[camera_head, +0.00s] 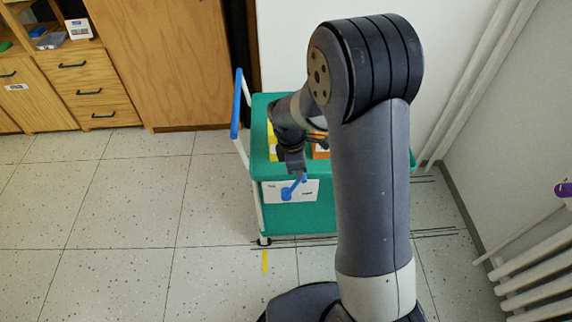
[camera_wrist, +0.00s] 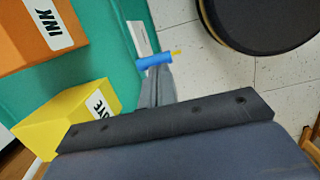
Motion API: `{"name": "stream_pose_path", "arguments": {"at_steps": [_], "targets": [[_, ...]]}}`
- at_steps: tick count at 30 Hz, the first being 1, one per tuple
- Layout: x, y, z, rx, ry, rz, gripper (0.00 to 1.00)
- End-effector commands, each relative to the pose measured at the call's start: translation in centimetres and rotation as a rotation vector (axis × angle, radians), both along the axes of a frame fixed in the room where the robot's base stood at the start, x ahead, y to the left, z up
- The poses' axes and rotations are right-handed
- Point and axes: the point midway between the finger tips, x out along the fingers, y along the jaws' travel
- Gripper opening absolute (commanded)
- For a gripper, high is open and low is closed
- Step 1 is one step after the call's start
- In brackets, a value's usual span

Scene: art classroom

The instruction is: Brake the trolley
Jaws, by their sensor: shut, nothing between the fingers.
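The green trolley (camera_head: 325,212) stands against the wall, with a blue push handle (camera_head: 237,103) on its left side. A white plate with small labels (camera_head: 308,193) is on its front face. A blue lever (camera_head: 287,194) is mounted on that plate and slants up to the right.
An orange INK box (camera_wrist: 28,45) and a yellow DYE box (camera_wrist: 62,112) are in the trolley. A wooden cabinet (camera_head: 165,60) stands at the back left. A white radiator (camera_head: 540,280) is at the right. A yellow floor mark (camera_head: 264,262) lies before the trolley; the left floor is clear.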

Motion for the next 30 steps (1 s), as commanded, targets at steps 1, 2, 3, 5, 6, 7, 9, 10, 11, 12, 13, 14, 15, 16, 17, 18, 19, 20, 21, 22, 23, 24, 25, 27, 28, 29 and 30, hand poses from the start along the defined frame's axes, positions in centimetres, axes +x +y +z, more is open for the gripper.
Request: {"name": "stream_pose_path", "arguments": {"at_steps": [1, 2, 3, 5, 6, 7, 9, 10, 11, 12, 13, 14, 15, 16, 17, 18, 19, 20, 21, 22, 23, 24, 25, 27, 28, 29, 30], "targets": [[-0.1, -0.9, -0.1, 0.042, 0.000, -0.010, 0.00], [-0.1, -1.3, -0.3, 0.067, -0.002, -0.010, 0.00], [-0.1, -1.8, -0.5, 0.101, -0.002, -0.011, 0.00], [-0.1, -2.5, -0.9, 0.151, -0.005, -0.012, 0.00], [-0.1, -3.0, -1.1, 0.184, -0.008, -0.012, 0.00], [-0.1, -3.4, -1.4, 0.210, -0.009, -0.011, 0.00], [-0.1, -4.2, -1.9, 0.267, -0.012, -0.012, 0.00], [-0.1, -4.5, -2.2, 0.292, -0.012, -0.011, 0.00], [-0.2, -4.9, -2.5, 0.318, -0.012, -0.012, 0.00], [-0.2, -5.3, -2.8, 0.351, -0.014, -0.011, 0.00], [-0.2, -5.6, -3.1, 0.376, -0.016, -0.012, 0.00], [-0.2, -5.9, -3.4, 0.402, -0.015, -0.011, 0.00], [-0.2, -6.4, -3.8, 0.435, -0.018, -0.011, 0.00], [-0.2, -6.7, -4.1, 0.461, -0.018, -0.011, 0.00], [-0.2, -7.0, -4.4, 0.487, -0.020, -0.010, 0.00], [-0.2, -7.4, -4.8, 0.521, -0.021, -0.009, 0.00], [-0.2, -7.7, -5.1, 0.548, -0.022, -0.009, 0.00], [-0.2, -7.9, -5.4, 0.573, -0.022, -0.008, 0.00], [-0.2, -8.3, -5.8, 0.607, -0.023, -0.008, 0.00], [-0.2, -8.5, -6.0, 0.632, -0.025, -0.007, 0.00], [-0.2, -8.8, -6.3, 0.657, -0.026, -0.007, 0.00], [-0.3, -9.1, -6.6, 0.688, -0.027, -0.006, 0.00], [-0.3, -9.2, -6.9, 0.712, -0.026, -0.004, 0.00], [-0.3, -9.7, -7.4, 0.763, -0.028, -0.004, 0.00], [-0.3, -9.8, -7.6, 0.765, -0.029, 0.000, 0.00], [-0.3, -9.9, -7.8, 0.762, -0.028, 0.002, 0.00], [-0.3, -10.1, -8.0, 0.760, -0.028, 0.002, 0.00]]}}
